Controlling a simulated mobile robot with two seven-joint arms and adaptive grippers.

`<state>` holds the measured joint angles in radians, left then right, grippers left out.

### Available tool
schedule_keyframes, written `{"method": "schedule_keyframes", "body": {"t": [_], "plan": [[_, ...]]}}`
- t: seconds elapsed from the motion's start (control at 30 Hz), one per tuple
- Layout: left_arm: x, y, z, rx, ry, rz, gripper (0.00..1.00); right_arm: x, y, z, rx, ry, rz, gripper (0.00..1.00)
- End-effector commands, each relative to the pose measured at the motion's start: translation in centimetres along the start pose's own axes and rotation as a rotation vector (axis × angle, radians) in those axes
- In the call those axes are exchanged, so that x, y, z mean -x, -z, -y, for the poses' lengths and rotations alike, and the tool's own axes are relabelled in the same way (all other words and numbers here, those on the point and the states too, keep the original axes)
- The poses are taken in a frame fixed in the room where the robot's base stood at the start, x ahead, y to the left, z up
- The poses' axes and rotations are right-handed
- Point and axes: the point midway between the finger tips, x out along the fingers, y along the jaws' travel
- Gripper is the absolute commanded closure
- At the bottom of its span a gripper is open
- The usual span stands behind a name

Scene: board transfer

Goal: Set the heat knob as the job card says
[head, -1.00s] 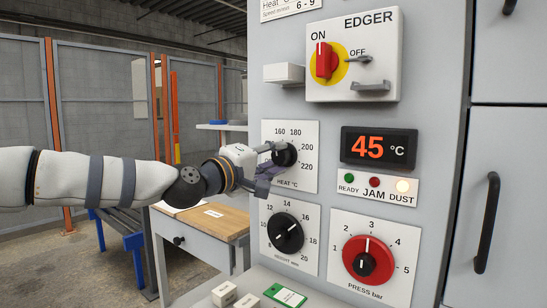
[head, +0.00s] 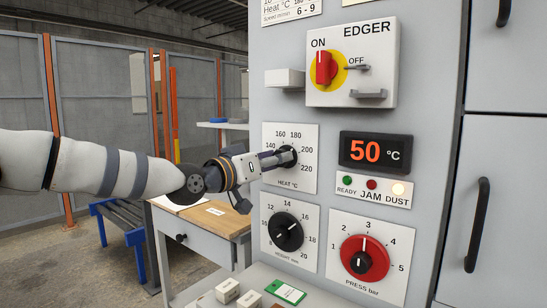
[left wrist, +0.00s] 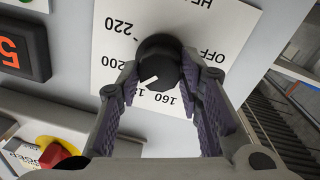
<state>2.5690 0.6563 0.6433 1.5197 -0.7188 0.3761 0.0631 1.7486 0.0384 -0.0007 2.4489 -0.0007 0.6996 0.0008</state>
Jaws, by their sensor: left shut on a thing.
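The black heat knob (head: 287,158) sits on a white dial plate (head: 306,180) marked in °C. My left gripper (head: 280,157) is shut on it, coming from the left. In the left wrist view the fingers close on both sides of the knob (left wrist: 160,55). Its white mark appears to point between 180 and 200; the fingers hide part of the scale. The orange display (head: 375,152) reads 50 °C. The job card (head: 291,10) is cut off at the top; its heat value is out of view. My right gripper is not in view.
Below are the height knob (head: 286,232) and the red press knob (head: 365,259). Above is the red and yellow on/off switch (head: 325,68), with a white block (head: 285,78) jutting out beside it. The dust lamp (head: 398,189) is lit. A wooden-topped table (head: 218,222) stands left.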

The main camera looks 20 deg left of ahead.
Motion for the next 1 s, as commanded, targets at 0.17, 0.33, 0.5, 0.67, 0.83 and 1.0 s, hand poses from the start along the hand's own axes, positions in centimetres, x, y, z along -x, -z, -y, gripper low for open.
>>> {"method": "schedule_keyframes", "body": {"t": [0.17, 0.33, 0.5, 0.67, 0.83, 1.0], "plan": [[0.1, 0.5, -0.2, -0.152, -0.002, 0.004, 0.95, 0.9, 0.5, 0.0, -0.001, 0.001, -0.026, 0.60], [0.1, 0.5, -0.2, -0.274, -0.003, 0.012, 0.95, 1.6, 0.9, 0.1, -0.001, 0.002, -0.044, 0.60], [0.1, 0.4, -0.2, -0.361, -0.003, 0.017, 0.95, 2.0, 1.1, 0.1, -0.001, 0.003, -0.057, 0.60], [0.0, 0.3, -0.2, -0.414, -0.005, 0.021, 0.95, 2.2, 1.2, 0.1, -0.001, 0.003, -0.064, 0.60], [0.0, 0.2, -0.1, -0.442, -0.004, 0.023, 0.95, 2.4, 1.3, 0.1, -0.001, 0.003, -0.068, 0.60], [0.0, 0.2, -0.1, -0.449, -0.003, 0.024, 0.95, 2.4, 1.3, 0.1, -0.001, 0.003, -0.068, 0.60]]}}
